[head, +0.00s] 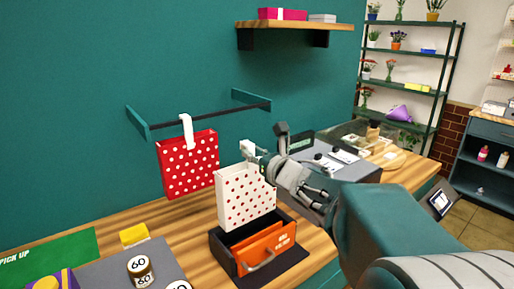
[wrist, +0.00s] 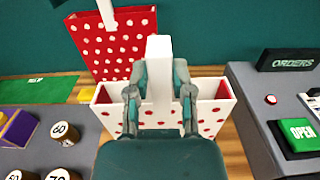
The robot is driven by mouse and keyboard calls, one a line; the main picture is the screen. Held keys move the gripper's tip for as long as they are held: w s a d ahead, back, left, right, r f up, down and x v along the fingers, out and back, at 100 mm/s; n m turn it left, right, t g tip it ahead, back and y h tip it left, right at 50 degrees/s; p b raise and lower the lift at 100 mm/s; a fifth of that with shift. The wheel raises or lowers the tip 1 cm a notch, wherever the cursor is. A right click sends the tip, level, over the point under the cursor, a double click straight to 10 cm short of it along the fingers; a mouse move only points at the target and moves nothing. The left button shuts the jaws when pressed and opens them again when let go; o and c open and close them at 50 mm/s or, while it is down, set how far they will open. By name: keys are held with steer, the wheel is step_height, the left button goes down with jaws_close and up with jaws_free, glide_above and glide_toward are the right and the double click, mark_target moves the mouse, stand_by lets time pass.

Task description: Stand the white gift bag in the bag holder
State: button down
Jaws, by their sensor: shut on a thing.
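The white gift bag (head: 243,196) with red dots is upright in the head view. Its white handle (wrist: 159,65) and open top show in the wrist view. My gripper (head: 262,160) is shut on that handle, with one finger on each side of it in the wrist view (wrist: 159,88). The bag holder (head: 219,251) is a dark open box on the wooden counter, with an orange bag (head: 264,246) standing tilted in its near part. The white bag's bottom edge is at the holder's back part; I cannot tell whether it is inside or just above.
A red dotted bag (head: 189,165) hangs from a wall rail (head: 210,116) to the left. A grey mat with weights (head: 140,268) and a yellow block (head: 133,235) lie left of the holder. A grey order console (head: 330,158) stands to the right.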

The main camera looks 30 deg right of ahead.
mark_target(253, 185)
steer(key=shift+f, duration=2.85)
steer(key=shift+d+f, duration=0.2)
steer(key=shift+f, duration=0.3)
steer(key=shift+d+f, duration=0.15)
steer(key=shift+f, duration=0.35)
steer(key=shift+a+f, duration=0.15)
steer(key=shift+f, duration=0.8)
steer(key=shift+c, duration=2.1)
jaws_free()
